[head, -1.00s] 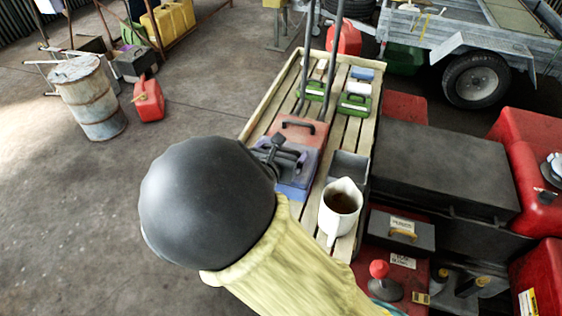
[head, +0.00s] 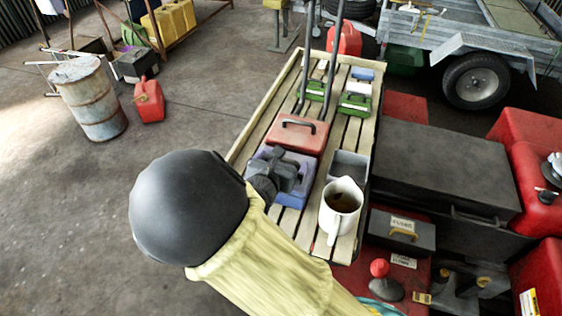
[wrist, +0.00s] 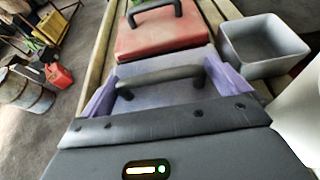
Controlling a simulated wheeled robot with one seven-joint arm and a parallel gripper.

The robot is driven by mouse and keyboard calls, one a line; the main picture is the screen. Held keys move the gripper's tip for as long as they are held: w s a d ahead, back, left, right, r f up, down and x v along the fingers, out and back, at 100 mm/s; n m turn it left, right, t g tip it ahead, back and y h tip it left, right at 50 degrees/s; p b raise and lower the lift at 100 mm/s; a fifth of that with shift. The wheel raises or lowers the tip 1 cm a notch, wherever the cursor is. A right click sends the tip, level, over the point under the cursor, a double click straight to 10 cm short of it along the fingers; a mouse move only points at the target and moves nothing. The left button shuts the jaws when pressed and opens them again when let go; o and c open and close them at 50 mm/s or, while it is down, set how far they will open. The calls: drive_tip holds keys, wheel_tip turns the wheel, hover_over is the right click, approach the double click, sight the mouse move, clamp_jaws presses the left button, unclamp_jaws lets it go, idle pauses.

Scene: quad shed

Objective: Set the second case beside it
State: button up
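A red case (head: 297,136) with a dark handle sits on the slatted wooden rack; it also shows at the top of the wrist view (wrist: 160,35). A blue-purple case (head: 306,172) sits on the slats just on the near side of it, close to it. In the wrist view the purple case (wrist: 165,98) shows its dark arched handle. My gripper (head: 286,172) is over the purple case and hides part of its top. Its fingertips are not clear, so I cannot tell whether they hold anything.
A grey open bin (head: 348,166) and a white jug (head: 341,207) of dark liquid stand close at the right. Green cases (head: 354,104) lie farther along the rack, near dark upright bars. A large dark box (head: 440,170) flanks the rack. Open floor lies left.

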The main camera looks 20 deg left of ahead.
drive_tip(key=shift+r, duration=0.1)
drive_tip(key=d+v, duration=0.1)
drive_tip(key=v, duration=1)
drive_tip(key=shift+s+a+p, duration=0.3)
drive_tip(key=shift+s+a, duration=0.15)
drive_tip(key=shift+r, duration=0.1)
drive_tip(key=shift+c, duration=0.2)
idle(0.7)
